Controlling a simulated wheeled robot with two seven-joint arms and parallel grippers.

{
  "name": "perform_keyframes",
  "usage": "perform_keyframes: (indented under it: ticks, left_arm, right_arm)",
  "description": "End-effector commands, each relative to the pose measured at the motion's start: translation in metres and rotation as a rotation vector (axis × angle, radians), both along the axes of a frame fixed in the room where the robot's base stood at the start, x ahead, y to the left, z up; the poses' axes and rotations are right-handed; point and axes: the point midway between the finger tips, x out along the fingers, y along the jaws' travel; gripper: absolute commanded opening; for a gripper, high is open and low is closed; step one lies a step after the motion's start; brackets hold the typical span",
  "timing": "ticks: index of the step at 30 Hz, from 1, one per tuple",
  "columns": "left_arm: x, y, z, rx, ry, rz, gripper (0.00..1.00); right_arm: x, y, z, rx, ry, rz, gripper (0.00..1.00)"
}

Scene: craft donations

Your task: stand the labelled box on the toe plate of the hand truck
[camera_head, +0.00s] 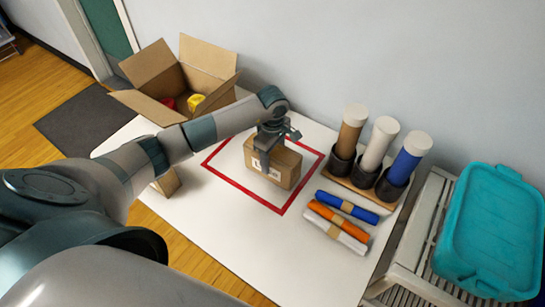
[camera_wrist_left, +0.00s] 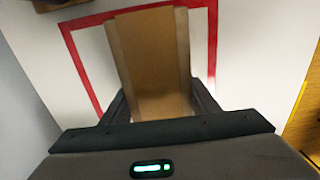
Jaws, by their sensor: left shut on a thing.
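A brown cardboard box with a white label (camera_head: 283,168) sits inside a red square outline on the white table. My left gripper (camera_head: 270,152) reaches down over the box from above, its fingers shut on its sides. The left wrist view shows the brown box (camera_wrist_left: 152,70) between the two dark fingers, with the red outline around it. I cannot tell whether the box still touches the table. I see no hand truck or toe plate in either view. My right gripper is not in view.
An open carton (camera_head: 150,68) with red and yellow things stands back left. A rack of tubes (camera_head: 347,183) and several rolls (camera_head: 340,222) lie to the right. A teal bin (camera_head: 490,235) is far right. Another brown thing (camera_head: 168,183) is partly hidden by my arm.

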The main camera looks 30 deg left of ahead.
Motion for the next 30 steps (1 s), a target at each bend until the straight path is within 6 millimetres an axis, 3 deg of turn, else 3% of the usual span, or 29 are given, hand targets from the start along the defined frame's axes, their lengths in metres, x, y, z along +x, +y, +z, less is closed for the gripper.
perform_keyframes:
  ticks: [15,16,18,30]
  left_arm:
    - [0.0007,-0.0001,-0.0101,0.000,-0.002,-0.001,0.21]
    - [0.0003,-0.0002,-0.0103,0.000,-0.001,-0.001,0.57]
    - [0.0002,-0.0003,-0.0094,0.000,-0.001,-0.001,0.73]
    - [0.0000,-0.0004,-0.0076,-0.001,-0.001,-0.001,0.73]
  right_arm:
    - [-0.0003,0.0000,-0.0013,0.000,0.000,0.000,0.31]
    - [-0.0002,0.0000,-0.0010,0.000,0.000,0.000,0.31]
    - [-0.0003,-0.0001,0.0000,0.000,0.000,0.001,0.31]
    - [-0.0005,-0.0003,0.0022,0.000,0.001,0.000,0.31]
